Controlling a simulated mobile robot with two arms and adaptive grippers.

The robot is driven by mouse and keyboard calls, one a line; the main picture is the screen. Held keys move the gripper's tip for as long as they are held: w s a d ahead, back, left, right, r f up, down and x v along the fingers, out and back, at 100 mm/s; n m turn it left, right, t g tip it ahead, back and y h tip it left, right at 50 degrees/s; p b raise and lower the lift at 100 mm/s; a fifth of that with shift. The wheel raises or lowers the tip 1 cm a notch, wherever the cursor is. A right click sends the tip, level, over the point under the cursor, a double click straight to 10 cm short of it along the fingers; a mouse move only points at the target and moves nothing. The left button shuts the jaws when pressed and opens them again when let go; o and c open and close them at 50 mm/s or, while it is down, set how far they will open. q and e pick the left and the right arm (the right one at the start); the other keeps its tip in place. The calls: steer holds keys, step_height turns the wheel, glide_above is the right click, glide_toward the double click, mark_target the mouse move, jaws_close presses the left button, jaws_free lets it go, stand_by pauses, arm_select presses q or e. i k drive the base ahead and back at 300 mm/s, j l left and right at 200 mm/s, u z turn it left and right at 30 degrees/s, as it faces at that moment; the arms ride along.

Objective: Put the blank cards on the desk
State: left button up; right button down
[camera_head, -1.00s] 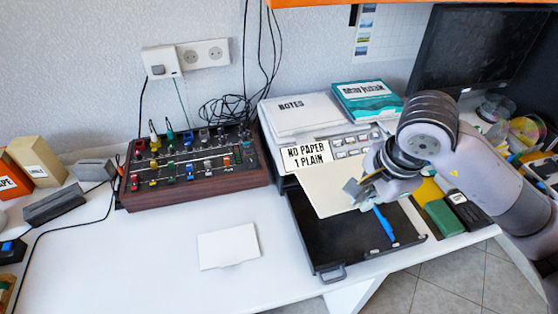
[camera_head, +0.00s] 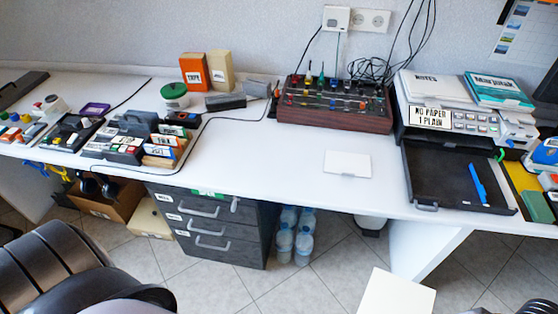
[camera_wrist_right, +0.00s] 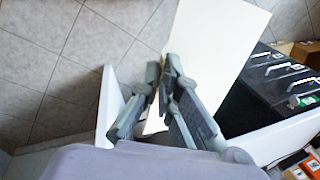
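A cream blank card (camera_wrist_right: 215,45) is in my right gripper (camera_wrist_right: 166,82), whose fingers are closed on its near edge in the right wrist view. In the head view this card (camera_head: 396,294) shows at the bottom edge, in front of the desk and over the floor. The right gripper itself is almost wholly out of the head view. A smaller white blank card or thin stack (camera_head: 347,163) lies flat on the white desk (camera_head: 260,160), left of the printer. My left gripper does not show in either view.
The printer (camera_head: 463,122) has its dark tray (camera_head: 440,175) out, with a blue tool (camera_head: 478,183) in it. A control box (camera_head: 333,105) stands behind the white card. Boxes and organisers fill the left desk. Drawers (camera_head: 215,225) stand below. Desk around the white card is clear.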

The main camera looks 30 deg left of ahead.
mark_target(241, 151)
steer(key=k+j+u, duration=0.25)
steer(key=j, duration=1.3)
steer(key=j+u, duration=0.25)
steer(key=j, duration=1.35)
